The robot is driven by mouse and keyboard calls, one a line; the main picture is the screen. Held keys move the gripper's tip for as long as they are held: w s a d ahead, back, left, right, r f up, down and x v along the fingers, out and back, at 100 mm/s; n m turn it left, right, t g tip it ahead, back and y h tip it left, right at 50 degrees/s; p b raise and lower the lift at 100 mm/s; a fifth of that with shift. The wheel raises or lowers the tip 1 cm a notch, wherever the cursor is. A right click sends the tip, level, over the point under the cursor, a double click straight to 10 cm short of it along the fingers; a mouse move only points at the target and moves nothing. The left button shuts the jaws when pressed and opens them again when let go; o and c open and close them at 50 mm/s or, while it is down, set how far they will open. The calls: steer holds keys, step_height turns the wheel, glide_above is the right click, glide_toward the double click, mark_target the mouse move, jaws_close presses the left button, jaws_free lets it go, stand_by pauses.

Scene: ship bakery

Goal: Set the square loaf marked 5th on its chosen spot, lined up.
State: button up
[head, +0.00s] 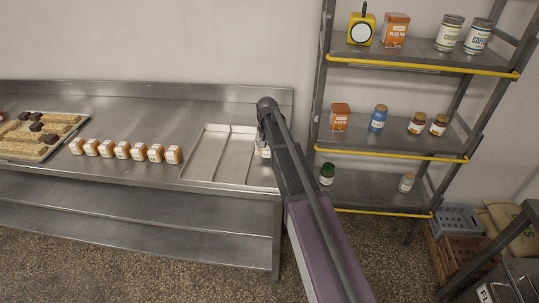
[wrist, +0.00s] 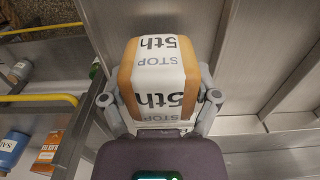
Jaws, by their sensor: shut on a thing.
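The square loaf (wrist: 158,70) is orange-brown with a white paper band printed "5th" and "STOP". In the wrist view it sits between the two fingers of my gripper (wrist: 159,98), which press on its left and right sides. A shallow metal tray (head: 202,153) with raised dividers lies at the right end of the counter; its floor and dividers also show beside the loaf in the wrist view (wrist: 278,62). In the head view my arm hides the gripper and most of what is at the tray's right end. I cannot tell whether the loaf touches the tray.
A row of several similar banded loaves (head: 124,150) stands left of the tray on the steel counter (head: 150,112). A pastry tray (head: 42,152) lies at far left. A shelf rack (head: 400,62) with tins and jars stands close on the right.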

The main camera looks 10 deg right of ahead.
steer(key=shift+f+b, duration=0.65)
steer(key=shift+f, duration=0.3)
steer(key=shift+f, duration=0.15)
steer(key=o, duration=1)
steer(key=shift+r, duration=0.2)
step_height(320, 180, up, 12)
steer(key=p, duration=1.2)
